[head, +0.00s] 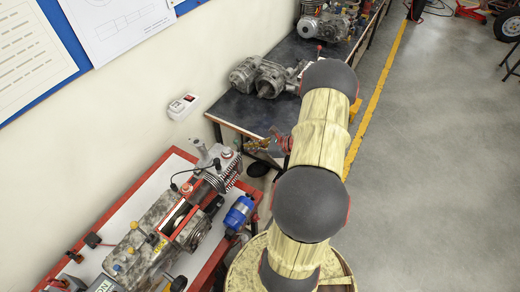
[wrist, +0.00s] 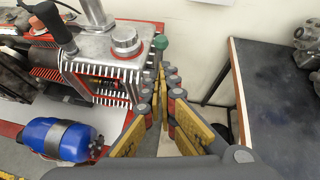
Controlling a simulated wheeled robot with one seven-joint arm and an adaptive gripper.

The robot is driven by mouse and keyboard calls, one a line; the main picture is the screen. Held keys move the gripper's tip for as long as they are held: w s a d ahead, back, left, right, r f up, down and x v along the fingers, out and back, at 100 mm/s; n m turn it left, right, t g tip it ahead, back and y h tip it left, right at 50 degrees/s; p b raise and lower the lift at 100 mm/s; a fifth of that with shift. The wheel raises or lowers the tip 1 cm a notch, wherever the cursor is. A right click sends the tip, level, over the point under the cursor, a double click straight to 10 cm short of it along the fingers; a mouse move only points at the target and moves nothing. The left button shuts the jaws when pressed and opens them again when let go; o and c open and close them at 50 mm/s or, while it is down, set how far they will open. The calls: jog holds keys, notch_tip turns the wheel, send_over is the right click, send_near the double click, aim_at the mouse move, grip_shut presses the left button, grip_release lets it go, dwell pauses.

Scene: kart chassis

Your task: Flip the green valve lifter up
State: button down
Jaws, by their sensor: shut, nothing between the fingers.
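The green knob of the valve lifter (wrist: 160,42) shows in the wrist view at the right edge of the engine's finned cylinder head. My gripper (wrist: 161,72) is shut and empty, its yellow-padded fingers converging just below the green knob in the picture. I cannot tell whether the tips touch it. The fingers partly hide the area under the knob, and the lifter's lever is not clear.
The engine sits on a red-edged bench (head: 135,195). A blue canister (wrist: 58,138) is at its near side. A dark table (wrist: 285,85) with metal parts stands to the right, with a gap between. A white wall is behind; grey floor (head: 430,190) is open at right.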

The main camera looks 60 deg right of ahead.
jog(key=shift+w+a+r, duration=0.2)
jog(key=shift+w+a, duration=0.05)
jog(key=shift+w, duration=0.5)
jog(key=shift+w+a+r, duration=0.15)
jog(key=shift+w+r, duration=0.05)
jog(key=shift+w, duration=0.4)
jog(key=shift+b, duration=0.3)
